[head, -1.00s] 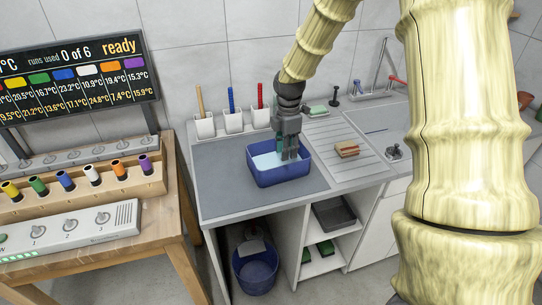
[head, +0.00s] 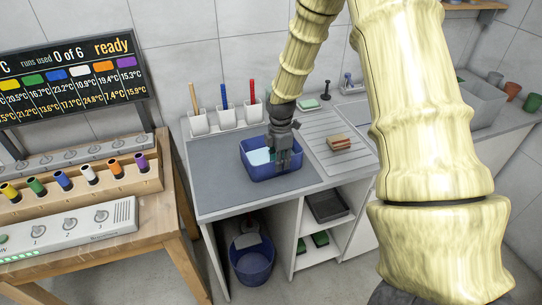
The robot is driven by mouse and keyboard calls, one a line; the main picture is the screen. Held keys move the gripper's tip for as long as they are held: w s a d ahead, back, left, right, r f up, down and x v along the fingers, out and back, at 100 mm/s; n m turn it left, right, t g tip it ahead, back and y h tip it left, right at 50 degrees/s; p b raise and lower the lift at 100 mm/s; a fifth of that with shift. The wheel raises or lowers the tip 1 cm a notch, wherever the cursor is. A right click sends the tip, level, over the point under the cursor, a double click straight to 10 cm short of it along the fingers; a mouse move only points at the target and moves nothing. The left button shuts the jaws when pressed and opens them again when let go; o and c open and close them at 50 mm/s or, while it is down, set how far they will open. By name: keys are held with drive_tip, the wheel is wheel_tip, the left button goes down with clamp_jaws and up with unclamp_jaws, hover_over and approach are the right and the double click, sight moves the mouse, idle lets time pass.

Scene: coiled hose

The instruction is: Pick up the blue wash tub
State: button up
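The blue wash tub (head: 276,172) stands on the grey mat of the counter, with pale water or a light-coloured bottom showing inside. My gripper (head: 283,163) reaches down from above at the tub's right part, its fingers in front of or over the tub's inside. At this size I cannot tell whether the fingers touch the wall or are closed on it. The tub looks level and rests on the counter. My arm comes in from the upper right.
White holders (head: 226,118) with coloured handles line the back of the counter. A sponge stack (head: 340,143) sits on the ribbed drainer to the right. A blue bucket (head: 252,262) stands below. A wooden bench (head: 150,222) with coloured plugs is at the left.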

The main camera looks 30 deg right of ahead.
sight(279, 175)
drive_tip(key=shift+f+p, duration=0.35)
drive_tip(key=shift+f, duration=0.5)
drive_tip(key=shift+s+f, duration=0.1)
drive_tip(key=shift+f, duration=0.7)
clamp_jaws()
drive_tip(key=shift+r, duration=0.1)
